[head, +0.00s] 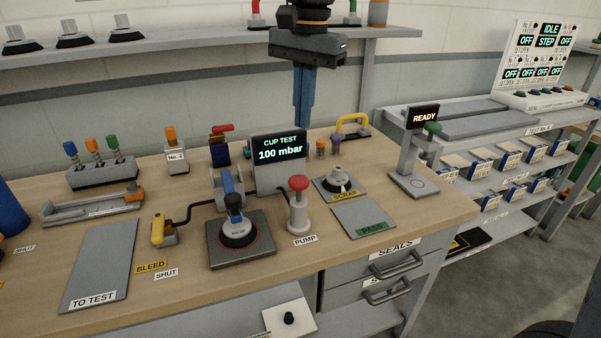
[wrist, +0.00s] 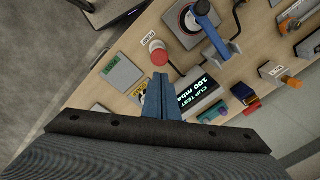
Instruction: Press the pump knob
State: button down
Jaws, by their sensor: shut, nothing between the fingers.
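The pump (head: 298,212) is a pale, upright cylinder with a red knob (head: 298,183) on top, standing on the wooden bench behind its PUMP label. In the wrist view the red knob (wrist: 158,53) shows just beyond my fingertips. My gripper (head: 301,126) hangs with blue fingers pointing down, above and behind the display that reads CUP TEST 100 mbar (head: 279,149). The fingers are together and empty, also in the wrist view (wrist: 159,76). They appear apart from the knob.
A suction cup (head: 237,231) stands on a dark plate left of the pump. A yellow bleed lever (head: 160,228) is further left. To the right are the SCRAP mat (head: 350,193), the PASS mat (head: 364,219) and a READY stand (head: 414,180). TO TEST mat (head: 98,265) is bare.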

aim_at(300, 180)
jog(key=m+b, duration=0.1)
jog(key=m, duration=0.1)
jog(key=r+m+b, duration=0.1)
jog(key=m, duration=0.2)
jog(key=m+b, duration=0.1)
jog(key=m, duration=0.1)
jog(key=shift+s+a+r+m, duration=0.15)
jog(key=shift+s+r+m, duration=0.1)
jog(key=shift+m, duration=0.15)
jog(key=shift+f, duration=0.15)
jog(key=f, duration=0.4)
jog(key=f+p, duration=0.1)
jog(key=f, duration=0.4)
jog(key=w+f+p, duration=0.1)
jog(key=f, duration=0.3)
jog(key=shift+a+f, duration=0.2)
jog(key=shift+f, duration=0.2)
notch_tip(300, 180, down, 4)
jog(key=shift+r+b, duration=0.15)
jog(key=shift+b, duration=0.15)
jog(key=shift+s, duration=0.1)
